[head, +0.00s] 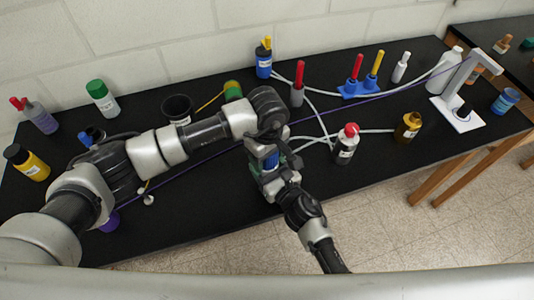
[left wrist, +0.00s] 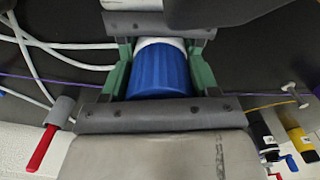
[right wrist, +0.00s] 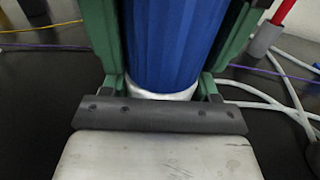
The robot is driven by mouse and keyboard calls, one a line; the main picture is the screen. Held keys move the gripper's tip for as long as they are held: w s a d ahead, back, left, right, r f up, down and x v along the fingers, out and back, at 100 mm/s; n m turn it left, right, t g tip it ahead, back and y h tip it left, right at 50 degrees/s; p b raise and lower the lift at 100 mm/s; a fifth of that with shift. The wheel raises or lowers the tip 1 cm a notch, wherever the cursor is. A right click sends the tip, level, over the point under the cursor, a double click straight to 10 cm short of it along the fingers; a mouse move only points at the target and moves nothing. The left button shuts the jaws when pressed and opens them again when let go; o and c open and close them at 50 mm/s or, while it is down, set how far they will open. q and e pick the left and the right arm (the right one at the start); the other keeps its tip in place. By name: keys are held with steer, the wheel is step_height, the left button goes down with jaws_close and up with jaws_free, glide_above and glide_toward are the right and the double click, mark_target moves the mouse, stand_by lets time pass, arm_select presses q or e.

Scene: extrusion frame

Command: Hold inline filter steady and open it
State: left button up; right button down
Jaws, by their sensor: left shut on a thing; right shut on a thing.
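The inline filter is a blue ribbed cylinder (head: 270,162) with a white part at one end, held between my two grippers above the front half of the bench. In the left wrist view its blue body (left wrist: 158,72) sits between the green-padded fingers of my left gripper (left wrist: 160,80). In the right wrist view the blue body (right wrist: 172,45) stands between the fingers of my right gripper (right wrist: 165,60), with a white collar near the palm. Both grippers are shut on the filter, the left from above and the right from below. The arms hide most of it in the head view.
The black bench (head: 205,225) carries a red-capped bottle (head: 347,143), an amber bottle (head: 408,127), a dark cup (head: 177,108) and a blue rack (head: 360,88). White tubing (head: 315,112) and a purple cord (head: 400,90) cross the bench. The front left bench top is mostly clear.

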arm_select(q)
steer(key=n, duration=0.3)
steer(key=o, duration=1)
steer(key=shift+s, duration=0.1)
steer(key=shift+r, duration=0.1)
